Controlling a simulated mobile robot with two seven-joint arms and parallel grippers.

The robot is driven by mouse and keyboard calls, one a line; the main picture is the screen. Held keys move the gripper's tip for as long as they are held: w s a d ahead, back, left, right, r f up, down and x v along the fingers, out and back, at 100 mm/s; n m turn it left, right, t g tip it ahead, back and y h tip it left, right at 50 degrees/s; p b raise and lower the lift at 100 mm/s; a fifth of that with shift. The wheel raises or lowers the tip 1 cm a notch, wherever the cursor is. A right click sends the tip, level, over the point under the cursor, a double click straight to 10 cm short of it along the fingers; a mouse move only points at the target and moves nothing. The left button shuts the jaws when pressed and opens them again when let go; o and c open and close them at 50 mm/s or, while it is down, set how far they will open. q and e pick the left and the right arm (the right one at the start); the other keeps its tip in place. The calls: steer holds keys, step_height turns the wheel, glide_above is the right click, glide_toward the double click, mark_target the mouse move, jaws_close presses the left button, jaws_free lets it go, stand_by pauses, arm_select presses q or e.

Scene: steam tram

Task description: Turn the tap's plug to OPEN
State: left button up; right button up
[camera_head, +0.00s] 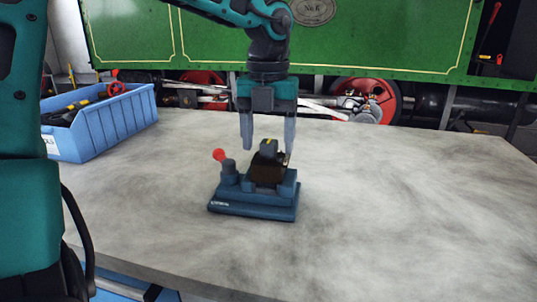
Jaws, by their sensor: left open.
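The tap's plug (268,148) is a small dark square end with a yellow mark on top. It stands up from a dark brown tap body (267,168). The tap sits in a blue vise-like fixture (252,208) with a red-knobbed lever (219,155) on its left side. My left gripper (267,146) points straight down over the tap, open, with one finger on each side of the plug. The fingers appear apart from the plug. The lettering for OPEN is too small to make out. My right gripper is not in view.
The fixture stands on a grey stone-like bench top (400,210). A blue bin (100,122) with tools and a red handwheel is at the back left. A green tram side (390,35) with red wheels rises behind the bench. The bench's right side is clear.

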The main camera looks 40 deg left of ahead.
arm_select(q)
steer(key=shift+r+p, duration=2)
steer(key=shift+r, duration=0.55)
steer(key=shift+f, duration=0.1)
